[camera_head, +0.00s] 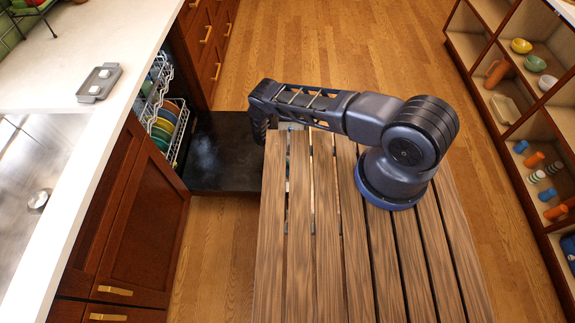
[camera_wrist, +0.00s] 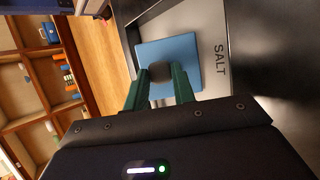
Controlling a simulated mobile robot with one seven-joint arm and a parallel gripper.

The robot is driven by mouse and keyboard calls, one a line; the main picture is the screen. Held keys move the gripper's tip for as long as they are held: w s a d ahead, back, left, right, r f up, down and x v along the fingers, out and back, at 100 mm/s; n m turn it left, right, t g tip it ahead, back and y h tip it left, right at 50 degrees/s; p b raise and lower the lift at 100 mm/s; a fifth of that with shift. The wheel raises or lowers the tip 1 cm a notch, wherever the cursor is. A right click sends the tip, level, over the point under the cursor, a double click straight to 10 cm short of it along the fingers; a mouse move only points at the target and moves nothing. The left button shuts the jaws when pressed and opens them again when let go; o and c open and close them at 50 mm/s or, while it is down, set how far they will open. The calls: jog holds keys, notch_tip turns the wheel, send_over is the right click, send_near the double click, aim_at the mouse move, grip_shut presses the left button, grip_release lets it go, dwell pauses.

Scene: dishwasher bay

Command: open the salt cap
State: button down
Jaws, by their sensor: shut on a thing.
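In the wrist view, the blue square salt cap (camera_wrist: 187,52) lies on a grey panel (camera_wrist: 212,22) marked "SALT". The exact contact at the fingertips is hard to see. The cap appears flat on the panel. In the head view, my arm reaches over to the open black dishwasher door (camera_head: 215,150); the cap and fingertips are hidden there.
A slatted wooden table (camera_head: 325,260) stands under my arm, close to the door. The dish rack (camera_head: 165,125) holds plates at the left, beside cabinets and a counter (camera_head: 125,60). A shelf unit (camera_head: 515,95) stands at the right. Wooden floor is clear behind.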

jog(key=shift+a+h, duration=0.3)
jog(key=shift+h, duration=0.1)
dwell(0.3)
jog(key=c, duration=1.1)
grip_release()
jog(key=shift+c, duration=0.2)
jog(key=v, duration=1.1)
jog(key=shift+w+f, duration=0.1)
